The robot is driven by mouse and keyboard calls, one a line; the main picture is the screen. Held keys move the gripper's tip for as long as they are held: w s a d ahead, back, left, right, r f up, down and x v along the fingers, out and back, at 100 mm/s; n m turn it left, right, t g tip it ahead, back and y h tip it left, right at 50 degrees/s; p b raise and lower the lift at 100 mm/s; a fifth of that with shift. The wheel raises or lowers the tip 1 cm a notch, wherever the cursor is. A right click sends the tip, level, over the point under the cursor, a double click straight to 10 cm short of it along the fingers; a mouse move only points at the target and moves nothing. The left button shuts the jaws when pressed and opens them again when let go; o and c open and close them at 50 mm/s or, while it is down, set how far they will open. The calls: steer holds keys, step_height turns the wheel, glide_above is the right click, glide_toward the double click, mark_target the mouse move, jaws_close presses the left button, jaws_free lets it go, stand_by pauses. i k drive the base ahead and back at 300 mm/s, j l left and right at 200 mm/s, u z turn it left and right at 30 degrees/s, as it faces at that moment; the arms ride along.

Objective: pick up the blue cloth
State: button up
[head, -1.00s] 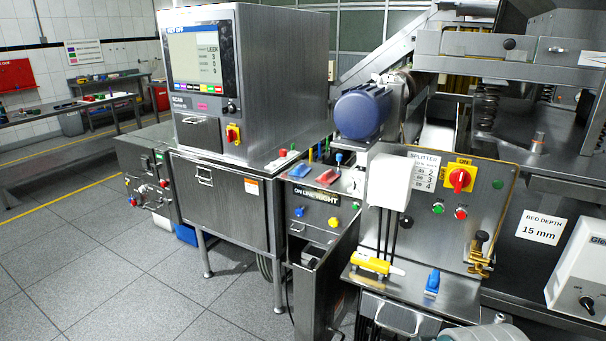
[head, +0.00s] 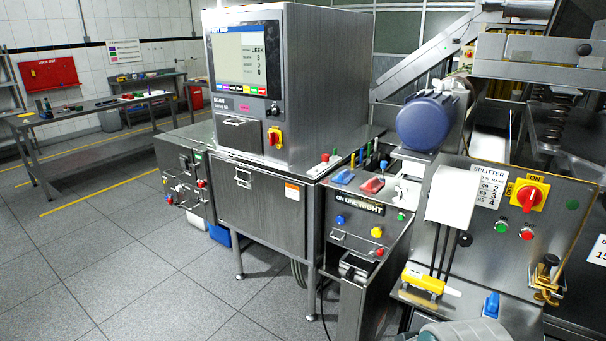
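My gripper is not in view; only a grey rounded part, probably of my arm, shows at the bottom edge.
The scanner cabinet (head: 247,82) with its screen stands behind the pieces. A blue motor (head: 425,122) and the splitter panel (head: 500,225) stand to the right. A long metal table (head: 95,112) is at the far left. The tiled floor (head: 130,270) at left is clear.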

mark_target(343, 177)
steer(key=i+j+u, duration=0.6)
steer(key=u, duration=0.2)
steer(key=i+j+u, duration=0.2)
steer(key=i+u, duration=0.2)
steer(key=i+z, duration=0.15)
steer(key=i, duration=0.2)
steer(key=i+j+z, duration=0.2)
steer(key=i+l+z, duration=0.1)
steer(key=i+z, duration=0.2)
steer(key=z, duration=0.2)
steer(key=i+z, duration=0.3)
steer(key=z, duration=0.15)
steer(key=i+z, duration=0.25)
steer(key=z, duration=0.25)
steer(key=i+l+z, duration=0.2)
steer(key=i+z, duration=0.15)
steer(key=i+l+z, duration=0.1)
steer(key=i+z, duration=0.25)
steer(key=i, duration=0.25)
steer(key=i+l, duration=0.1)
steer(key=i, duration=0.1)
